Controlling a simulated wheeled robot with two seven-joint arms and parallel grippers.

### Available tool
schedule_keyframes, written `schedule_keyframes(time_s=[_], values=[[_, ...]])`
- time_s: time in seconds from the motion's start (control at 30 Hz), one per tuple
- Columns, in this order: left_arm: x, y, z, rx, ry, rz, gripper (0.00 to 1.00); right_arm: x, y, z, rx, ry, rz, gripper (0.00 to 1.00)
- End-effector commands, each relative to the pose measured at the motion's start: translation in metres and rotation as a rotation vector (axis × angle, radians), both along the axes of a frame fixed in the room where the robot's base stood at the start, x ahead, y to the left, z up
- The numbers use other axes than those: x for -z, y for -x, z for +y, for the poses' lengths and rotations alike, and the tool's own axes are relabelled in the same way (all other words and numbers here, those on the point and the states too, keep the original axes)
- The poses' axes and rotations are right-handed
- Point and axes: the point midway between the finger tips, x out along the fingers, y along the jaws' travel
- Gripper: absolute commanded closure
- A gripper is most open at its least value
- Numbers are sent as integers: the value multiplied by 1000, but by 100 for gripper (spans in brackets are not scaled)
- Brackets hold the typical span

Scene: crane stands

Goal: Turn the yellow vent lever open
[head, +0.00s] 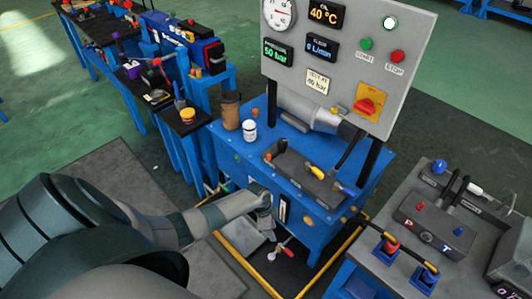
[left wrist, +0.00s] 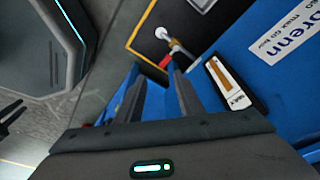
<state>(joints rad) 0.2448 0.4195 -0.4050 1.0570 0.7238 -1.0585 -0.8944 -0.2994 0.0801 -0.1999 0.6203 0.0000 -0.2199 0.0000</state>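A small lever with a yellow handle (head: 317,172) stands on a dark block (head: 300,172) on top of the blue bench. It is the only yellow lever I can make out; I cannot read a vent label. My left gripper (head: 267,222) is low in front of the bench's front face, below and left of that lever and apart from it. In the left wrist view, the left gripper (left wrist: 154,72) has its two fingers apart with nothing between them. A red-handled valve (left wrist: 167,58) lies just beyond the right fingertip. My right gripper is not in view.
The blue bench (head: 245,160) carries a white jar (head: 249,130), a brown cylinder (head: 231,110) and a grey gauge panel (head: 345,60). A yellow-edged floor frame (head: 236,262) lies below. A grey table (head: 440,215) with fittings stands right.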

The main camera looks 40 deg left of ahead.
Motion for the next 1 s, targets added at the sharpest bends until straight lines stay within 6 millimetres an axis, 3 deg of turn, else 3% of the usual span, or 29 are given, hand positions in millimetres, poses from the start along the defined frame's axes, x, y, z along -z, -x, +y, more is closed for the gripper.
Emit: schedule_keyframes(time_s=[0.3,0.8,0.83,0.97,1.0], values=[[35,28,1,-89,-24,9,66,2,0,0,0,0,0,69],[44,35,2,-114,-32,10,66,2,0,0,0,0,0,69],[44,35,1,-114,-32,10,68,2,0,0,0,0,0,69],[42,32,-2,-117,-29,9,99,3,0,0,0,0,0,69],[40,30,-5,-120,-27,8,100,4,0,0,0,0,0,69]])
